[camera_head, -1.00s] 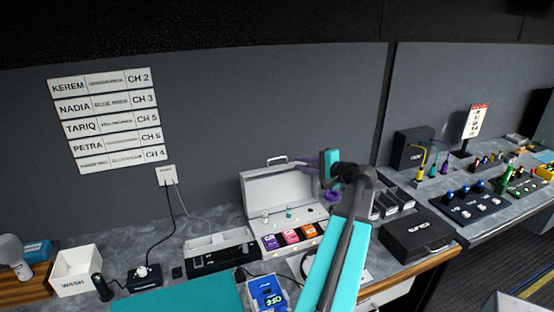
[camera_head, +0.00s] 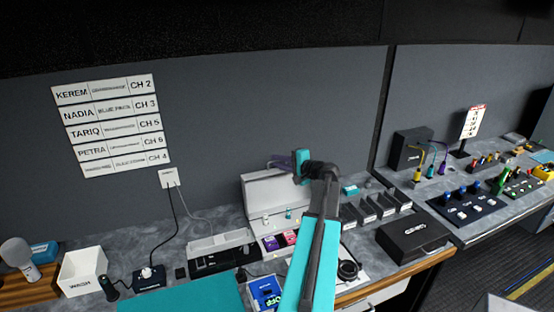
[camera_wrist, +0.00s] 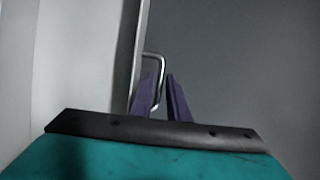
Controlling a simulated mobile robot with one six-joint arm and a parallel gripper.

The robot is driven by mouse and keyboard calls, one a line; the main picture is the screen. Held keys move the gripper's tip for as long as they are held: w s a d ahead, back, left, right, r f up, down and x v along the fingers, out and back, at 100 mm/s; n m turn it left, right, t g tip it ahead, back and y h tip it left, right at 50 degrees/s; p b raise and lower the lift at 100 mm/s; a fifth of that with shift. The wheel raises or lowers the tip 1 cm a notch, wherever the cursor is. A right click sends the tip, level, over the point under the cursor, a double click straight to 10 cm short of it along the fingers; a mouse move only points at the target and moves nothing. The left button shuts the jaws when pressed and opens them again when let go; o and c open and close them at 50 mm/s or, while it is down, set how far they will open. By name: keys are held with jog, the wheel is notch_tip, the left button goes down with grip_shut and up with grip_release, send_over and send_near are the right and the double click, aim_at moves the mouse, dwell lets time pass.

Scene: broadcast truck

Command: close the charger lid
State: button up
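The white charger case stands on the desk with its lid (camera_head: 265,193) upright, tilted slightly back. The lid's pale face and edge (camera_wrist: 138,45) also show in the wrist view. A metal handle (camera_wrist: 152,54) sticks out from the lid's edge. My gripper (camera_head: 278,163) is at the lid's top right, by the handle. In the wrist view, its purple fingers (camera_wrist: 160,77) are a little apart, with the handle at or between them. I cannot tell whether they touch it. The case base (camera_head: 256,226) holds coloured packs, partly hidden by my arm.
A black case (camera_head: 415,236) and dark upright holders (camera_head: 375,208) stand to the right. The grey wall (camera_head: 230,110) rises close behind the lid.

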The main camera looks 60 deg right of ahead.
jog(key=shift+w+d+f, duration=0.1)
jog(key=shift+w+f, duration=0.05)
jog(key=shift+w, duration=0.45)
grip_shut()
dwell(1.1)
